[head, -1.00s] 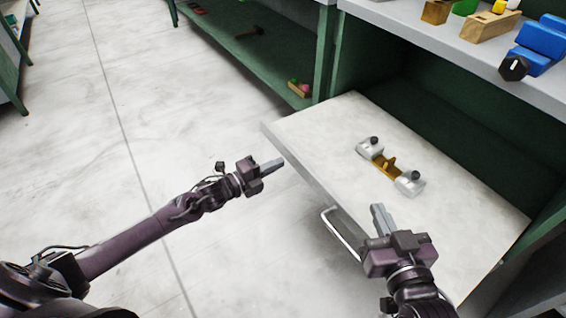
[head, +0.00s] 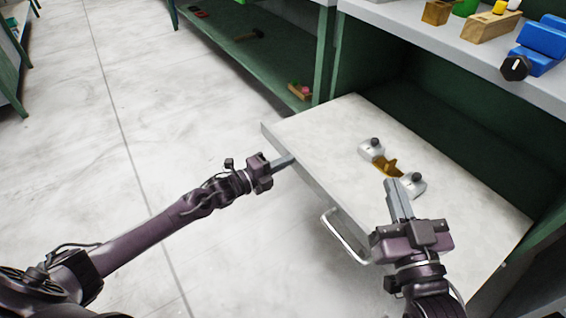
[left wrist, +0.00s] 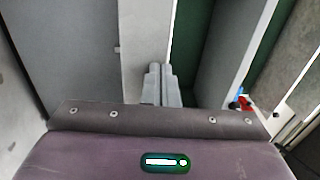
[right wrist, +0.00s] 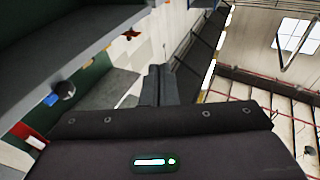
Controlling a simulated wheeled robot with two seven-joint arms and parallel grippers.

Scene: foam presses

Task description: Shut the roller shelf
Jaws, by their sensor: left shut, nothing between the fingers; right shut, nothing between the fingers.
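The roller shelf (head: 320,150) is a pale grey board pulled out from under a green bench, with a metal handle (head: 345,238) on its front edge. My left gripper (head: 284,161) is shut and empty, its fingertips at the shelf's front edge near the far left corner; I cannot tell if they touch. In the left wrist view the shut fingers (left wrist: 160,84) point at a pale surface. My right gripper (head: 395,190) is shut and empty, over the right part of the shelf in the head view. Its shut fingers (right wrist: 158,84) also show in the right wrist view.
A silver and gold fixture with two dark knobs (head: 374,148) lies on the shelf, partly behind my right fingers. The worktop above holds wooden blocks (head: 486,26) and a blue device (head: 541,45). A green lower shelf (head: 250,45) stands beyond. The floor at left is clear.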

